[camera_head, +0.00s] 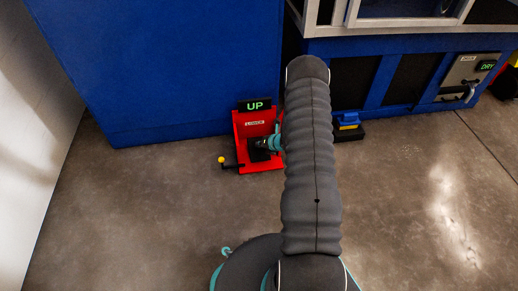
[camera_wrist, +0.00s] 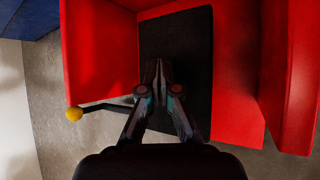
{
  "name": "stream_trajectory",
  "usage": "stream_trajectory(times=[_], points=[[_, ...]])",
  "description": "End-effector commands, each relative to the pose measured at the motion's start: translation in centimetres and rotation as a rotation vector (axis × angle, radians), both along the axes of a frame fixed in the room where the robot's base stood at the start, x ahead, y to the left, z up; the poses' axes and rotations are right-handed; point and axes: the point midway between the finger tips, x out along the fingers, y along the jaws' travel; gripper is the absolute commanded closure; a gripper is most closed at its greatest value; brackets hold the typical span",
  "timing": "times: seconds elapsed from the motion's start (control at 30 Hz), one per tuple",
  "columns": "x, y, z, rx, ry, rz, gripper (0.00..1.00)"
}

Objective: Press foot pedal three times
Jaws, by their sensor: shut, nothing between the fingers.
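A red foot pedal housing (camera_head: 243,128) stands on the floor against the blue cabinet, left of centre in the head view. The dark pedal plate (camera_wrist: 190,35) lies inside the housing and fills the middle of the wrist view. My gripper (camera_wrist: 158,68) is shut and empty, with its fingertips over the plate; I cannot tell whether they touch it. In the head view, my arm hides part of the housing's right side.
A black lever with a yellow knob (camera_wrist: 74,114) sticks out left of the housing. A smaller blue pedal (camera_head: 348,121) on a black base stands to the right. A blue cabinet (camera_head: 170,60) rises behind. A far-right display (camera_head: 487,66) reads "DRY". The concrete floor (camera_head: 430,210) is clear.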

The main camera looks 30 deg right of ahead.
Motion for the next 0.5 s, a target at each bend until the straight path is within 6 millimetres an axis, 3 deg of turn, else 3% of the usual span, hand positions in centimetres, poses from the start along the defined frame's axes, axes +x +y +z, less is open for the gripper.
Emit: stream_trajectory(times=[0.5], points=[[0.00, 0.01, -0.61, 0.000, 0.000, 0.000, 1.00]])
